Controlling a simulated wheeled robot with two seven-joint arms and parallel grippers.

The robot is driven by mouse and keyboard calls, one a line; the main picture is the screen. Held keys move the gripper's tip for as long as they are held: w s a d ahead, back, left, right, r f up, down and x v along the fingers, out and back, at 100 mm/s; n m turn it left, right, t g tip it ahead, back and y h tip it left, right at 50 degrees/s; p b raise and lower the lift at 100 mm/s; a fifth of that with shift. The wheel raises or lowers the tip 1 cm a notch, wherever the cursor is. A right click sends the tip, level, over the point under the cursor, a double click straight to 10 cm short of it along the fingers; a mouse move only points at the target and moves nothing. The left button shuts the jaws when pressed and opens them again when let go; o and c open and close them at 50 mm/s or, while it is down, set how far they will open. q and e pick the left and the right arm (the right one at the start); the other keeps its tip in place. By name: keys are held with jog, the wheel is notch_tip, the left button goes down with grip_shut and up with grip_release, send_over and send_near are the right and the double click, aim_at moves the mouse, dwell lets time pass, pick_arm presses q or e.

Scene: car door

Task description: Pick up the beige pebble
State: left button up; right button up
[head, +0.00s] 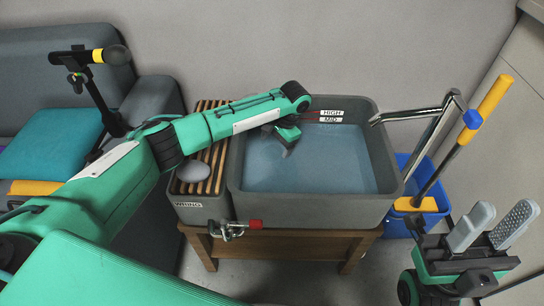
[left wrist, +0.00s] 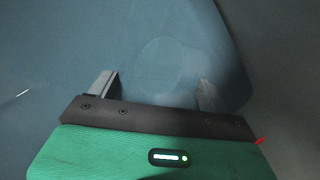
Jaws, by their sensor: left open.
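I cannot make out a beige pebble for certain. A smooth grey rounded stone (head: 189,171) lies on the slatted wooden rack left of the basin. The grey basin (head: 388,165) holds bluish water (head: 325,165). My left gripper (head: 288,150) is over the basin's left back part, pointing down at the water. In the left wrist view its two fingers (left wrist: 155,92) are apart with nothing clear between them. A faint round shape (left wrist: 170,62) shows beyond them in the water; I cannot tell what it is. My right gripper (head: 490,230) is open and empty at the lower right.
The basin stands on a wooden table (head: 290,243), with HIGH and MID labels on its back wall. A blue bucket (head: 428,212) with a yellow-handled mop stands right.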

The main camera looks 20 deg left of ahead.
pick_arm(q)
jog(key=shift+s+a+f, duration=0.15)
jog(key=shift+f, duration=0.4)
jog(key=c, duration=1.3)
jog(key=shift+r, duration=0.15)
jog(key=shift+c, duration=0.2)
